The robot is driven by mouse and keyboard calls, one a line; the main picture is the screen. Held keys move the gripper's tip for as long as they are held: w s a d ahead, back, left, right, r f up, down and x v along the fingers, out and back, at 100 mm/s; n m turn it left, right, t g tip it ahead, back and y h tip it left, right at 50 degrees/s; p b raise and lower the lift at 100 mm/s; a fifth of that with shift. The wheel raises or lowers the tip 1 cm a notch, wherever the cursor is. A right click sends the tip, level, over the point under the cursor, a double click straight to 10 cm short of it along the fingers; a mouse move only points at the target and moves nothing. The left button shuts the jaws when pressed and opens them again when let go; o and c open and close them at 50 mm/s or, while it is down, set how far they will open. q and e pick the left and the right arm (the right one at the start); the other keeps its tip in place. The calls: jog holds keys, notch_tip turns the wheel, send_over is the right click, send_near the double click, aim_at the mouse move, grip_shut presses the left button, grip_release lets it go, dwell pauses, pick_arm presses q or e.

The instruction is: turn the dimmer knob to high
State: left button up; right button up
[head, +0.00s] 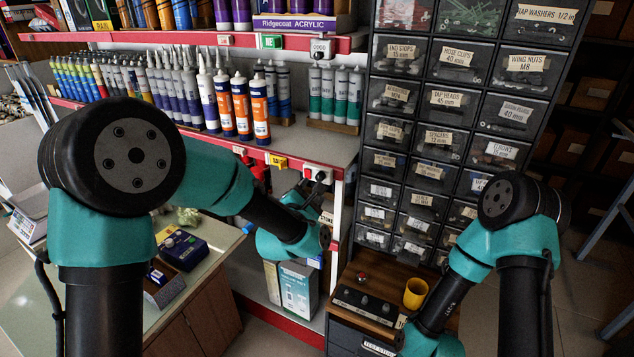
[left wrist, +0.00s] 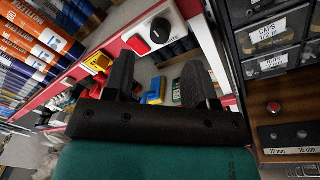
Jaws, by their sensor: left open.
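The likely dimmer knob is a round black knob (head: 321,177) on a white plate beside a red switch, on the red front edge of the middle shelf. The knob also shows in the left wrist view (left wrist: 160,30), beyond the fingers near the top. Its pointer and markings are too small to read. My left gripper (head: 312,208) is just below the knob in the head view, partly hidden by its own wrist. In the left wrist view my left gripper (left wrist: 160,78) is open, with nothing between its fingers. The fingers appear apart from the knob. My right gripper is out of view.
A yellow tag (head: 276,160) hangs on the same shelf edge, left of the plate. Orange-labelled tubes (head: 260,108) stand above it. A drawer cabinet (head: 425,150) rises to the right. A low wooden stand holds a yellow cup (head: 415,293) and a black panel (head: 362,305).

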aim_at(319, 179)
pick_arm(q)
jog(key=x, duration=0.5)
jog(key=shift+w+d, duration=0.1)
jog(key=shift+w, duration=0.2)
jog(key=c, duration=0.9)
